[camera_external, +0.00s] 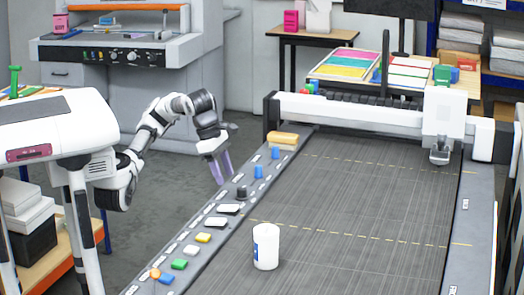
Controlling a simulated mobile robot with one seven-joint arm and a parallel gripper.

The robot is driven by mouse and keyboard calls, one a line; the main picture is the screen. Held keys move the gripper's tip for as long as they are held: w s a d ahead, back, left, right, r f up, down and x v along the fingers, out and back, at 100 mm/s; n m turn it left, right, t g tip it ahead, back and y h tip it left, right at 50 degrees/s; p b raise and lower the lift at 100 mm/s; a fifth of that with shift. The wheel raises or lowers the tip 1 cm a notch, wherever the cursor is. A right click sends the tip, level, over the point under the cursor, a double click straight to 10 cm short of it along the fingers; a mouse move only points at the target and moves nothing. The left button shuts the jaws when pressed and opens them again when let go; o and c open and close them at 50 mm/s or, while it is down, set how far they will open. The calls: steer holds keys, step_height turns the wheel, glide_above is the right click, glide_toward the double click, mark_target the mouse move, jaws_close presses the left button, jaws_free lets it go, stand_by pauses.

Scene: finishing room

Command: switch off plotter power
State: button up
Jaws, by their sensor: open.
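The plotter is a large flatbed machine with a dark grey bed (350,215) and a control rail along its left edge. On the rail sit a black knob or button (242,192), two black-and-white rocker-like switches (228,208) (215,222), a yellow button (203,238), a green button (179,264) and a blue button (167,278). Labels are too small to read, so I cannot tell which one is the power control. My gripper (220,180) is open and empty, fingers pointing down, near the rail's left edge by the black knob. It appears apart from the controls.
A white cup-like container (265,246) stands on the bed near the rail. Blue pieces (259,171) and a tan block (283,139) lie on the rail's far part. The white gantry (350,108) spans the bed's far end with its carriage (444,112) at right.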

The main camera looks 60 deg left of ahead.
steer(key=shift+v, duration=2.3)
